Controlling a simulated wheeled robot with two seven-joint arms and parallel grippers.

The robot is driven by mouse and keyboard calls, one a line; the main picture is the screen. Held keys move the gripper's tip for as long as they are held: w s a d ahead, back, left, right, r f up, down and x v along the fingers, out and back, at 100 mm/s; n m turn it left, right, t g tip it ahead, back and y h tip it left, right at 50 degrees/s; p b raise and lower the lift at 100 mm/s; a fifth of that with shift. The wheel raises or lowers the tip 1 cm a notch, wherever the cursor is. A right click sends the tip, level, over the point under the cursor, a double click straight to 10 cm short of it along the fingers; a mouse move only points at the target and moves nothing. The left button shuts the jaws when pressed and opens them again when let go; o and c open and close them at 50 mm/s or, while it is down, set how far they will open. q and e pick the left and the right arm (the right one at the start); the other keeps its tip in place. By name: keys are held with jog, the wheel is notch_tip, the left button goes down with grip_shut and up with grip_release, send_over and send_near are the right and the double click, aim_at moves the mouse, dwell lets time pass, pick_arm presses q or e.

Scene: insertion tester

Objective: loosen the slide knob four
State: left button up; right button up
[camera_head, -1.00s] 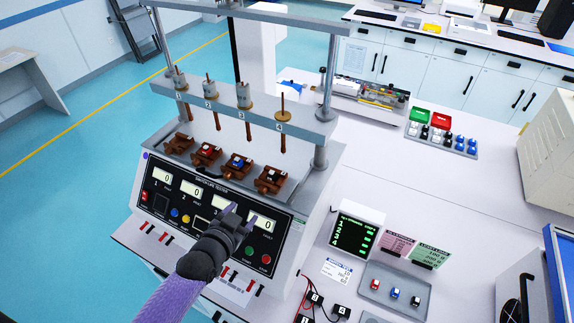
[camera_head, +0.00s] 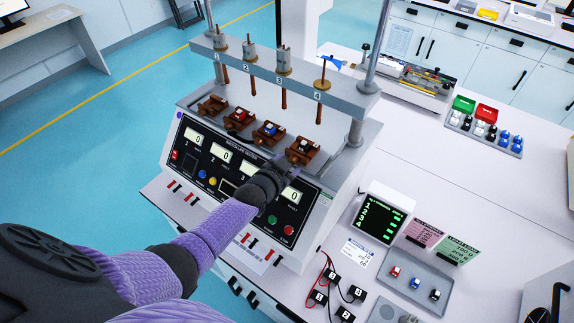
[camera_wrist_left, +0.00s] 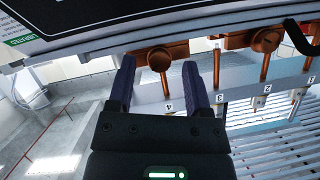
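The brown slide fixture four (camera_head: 303,150) sits at the right end of the row on the tester (camera_head: 240,165), with a small dark part on top. In the left wrist view its round copper knob (camera_wrist_left: 160,58) lies between the fingertips of my left gripper (camera_wrist_left: 158,80). The fingers stand apart on both sides of it, with gaps visible. In the head view my left gripper (camera_head: 277,168) reaches over the panel to the front of slide four and hides the knob. My right gripper is not in view.
Several more slides stand to the left, including slide three (camera_head: 268,134). A rod hangs above slide four from the grey crossbar (camera_head: 290,80). A green-text display (camera_head: 380,212) and a grey tray (camera_head: 415,283) stand right on the bench.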

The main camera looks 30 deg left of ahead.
pick_arm(q)
grip_shut()
jog(key=shift+a+f+n+h+b, duration=0.1)
jog(key=shift+n+h+b, duration=0.4)
jog(key=shift+n+b, duration=0.35)
jog(key=n+h+b, duration=0.1)
jog(key=b, duration=0.3)
jog(key=n+h+b, duration=0.1)
jog(key=n+b, duration=0.1)
jog(key=b, duration=0.2)
jog(key=n+h+b, duration=0.1)
jog(key=n+b, duration=0.1)
jog(key=b, duration=0.2)
jog(key=shift+a+f+h, duration=0.25)
jog(key=shift+h, duration=0.05)
jog(key=shift+r+n+h+b, duration=0.1)
jog(key=shift+n+h+b, duration=0.2)
jog(key=shift+b, duration=0.4)
jog(key=shift+r+b, duration=0.2)
jog(key=shift+b, duration=0.2)
